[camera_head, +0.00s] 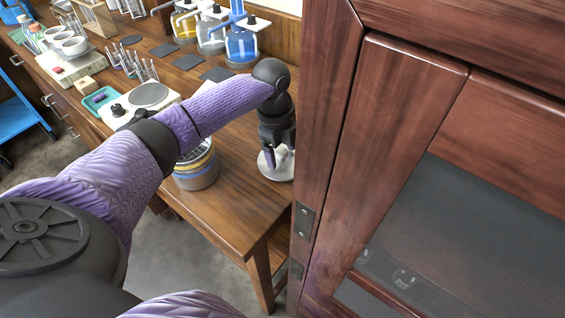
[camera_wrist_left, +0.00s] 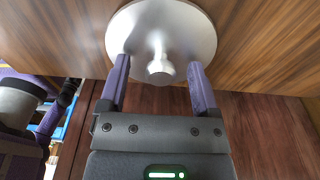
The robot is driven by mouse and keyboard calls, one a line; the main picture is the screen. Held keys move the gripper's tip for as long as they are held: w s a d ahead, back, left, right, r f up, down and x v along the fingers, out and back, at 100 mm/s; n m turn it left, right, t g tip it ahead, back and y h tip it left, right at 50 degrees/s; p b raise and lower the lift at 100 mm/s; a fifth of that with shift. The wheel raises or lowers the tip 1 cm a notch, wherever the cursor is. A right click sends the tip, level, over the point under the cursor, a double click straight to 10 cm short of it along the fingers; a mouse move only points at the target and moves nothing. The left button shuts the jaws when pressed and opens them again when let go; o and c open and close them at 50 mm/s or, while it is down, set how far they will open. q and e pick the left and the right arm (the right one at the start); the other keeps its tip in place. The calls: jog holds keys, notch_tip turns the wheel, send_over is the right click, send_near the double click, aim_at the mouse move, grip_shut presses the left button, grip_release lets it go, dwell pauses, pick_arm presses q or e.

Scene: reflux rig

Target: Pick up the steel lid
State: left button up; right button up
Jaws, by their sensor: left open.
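The steel lid (camera_wrist_left: 161,32) is a round silver disc with a knob (camera_wrist_left: 160,68) in its middle. It lies on the wooden bench top, and in the head view the lid (camera_head: 277,169) is at the right end of the bench beside the cabinet. My left gripper (camera_wrist_left: 158,75) is over the lid with its fingers pointing down in the head view (camera_head: 278,160). Its two purple fingers are open, one on each side of the knob, with gaps showing between them and the knob. Part of the lid is hidden behind the fingers. My right gripper is not in view.
A dark red wooden cabinet (camera_head: 335,150) stands close to the right of the lid. A round container with coloured bands (camera_head: 197,168) stands left of it. A hotplate (camera_head: 148,95), blue-liquid flask (camera_head: 241,45) and test tubes are further along the bench (camera_head: 215,215). Its front right corner is clear.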

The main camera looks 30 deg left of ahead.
aim_at(281, 151)
pick_arm(q)
jog(key=shift+r, duration=0.1)
jog(key=shift+c, duration=0.5)
grip_shut()
jog(key=shift+r, duration=0.25)
notch_tip(281, 151, up, 10)
jog(key=p, duration=0.3)
jog(key=shift+f+p, duration=0.2)
jog(key=shift+p, duration=0.1)
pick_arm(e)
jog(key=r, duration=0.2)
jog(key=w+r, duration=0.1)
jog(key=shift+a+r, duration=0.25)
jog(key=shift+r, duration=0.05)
pick_arm(q)
jog(key=shift+r, duration=0.1)
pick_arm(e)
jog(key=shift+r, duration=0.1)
pick_arm(q)
notch_tip(281, 151, up, 4)
jog(key=p, duration=0.5)
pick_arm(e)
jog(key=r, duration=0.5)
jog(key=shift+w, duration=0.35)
